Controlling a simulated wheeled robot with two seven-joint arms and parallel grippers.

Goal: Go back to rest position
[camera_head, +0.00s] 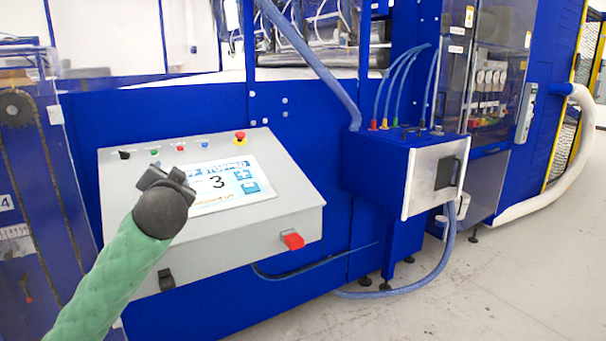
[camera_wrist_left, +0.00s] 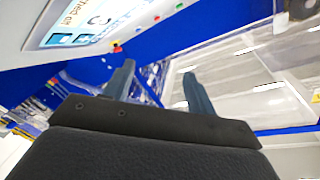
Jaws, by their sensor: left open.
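My left gripper (camera_head: 168,181) is raised in front of the grey control panel (camera_head: 262,220), at the left of the head view. Its arm in a green sleeve comes in from the lower left. In the left wrist view the two fingers of my left gripper (camera_wrist_left: 160,92) stand apart with nothing between them. The touchscreen (camera_head: 232,184) on the panel shows "STOPPED" and a large 3, partly hidden by the gripper. It also shows tilted in the left wrist view (camera_wrist_left: 90,22). I cannot tell from the head view whether the gripper touches the panel. My right gripper is not in view.
A red emergency button (camera_head: 240,136) and several small buttons line the panel's top edge. A red switch (camera_head: 292,240) is on its front. A blue box (camera_head: 385,175) with hoses stands to the right. The grey floor (camera_head: 500,280) at the lower right is clear.

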